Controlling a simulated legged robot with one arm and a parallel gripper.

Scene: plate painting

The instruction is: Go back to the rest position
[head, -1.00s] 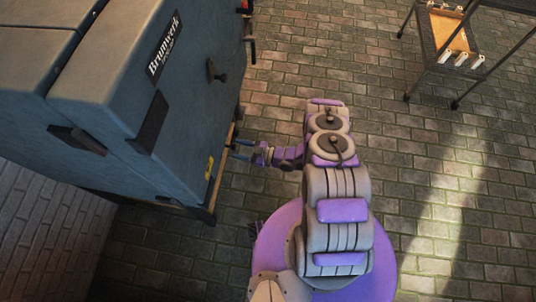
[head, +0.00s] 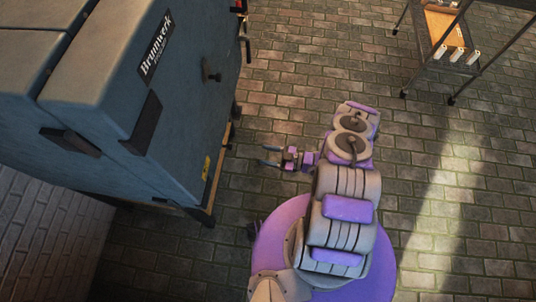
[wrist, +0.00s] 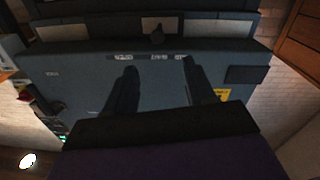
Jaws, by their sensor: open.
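My gripper (head: 269,155) is open and empty in the head view, over the brick floor to the right of the grey-blue machine. A gap of bare floor shows between its fingertips and the machine. In the wrist view my gripper (wrist: 158,85) shows as two dark, spread fingers with nothing between them. The grey-blue machine (head: 110,85), labelled "Brumwerk", fills the left of the head view. Its front (wrist: 75,75) faces the fingers in the wrist view, with a yellow label at the right.
A dark-framed cart (head: 432,50) with an orange-brown shelf and several small white items stands at the upper right. A pale brick wall (head: 45,225) is at the lower left. The paved floor (head: 300,85) between machine and cart is clear.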

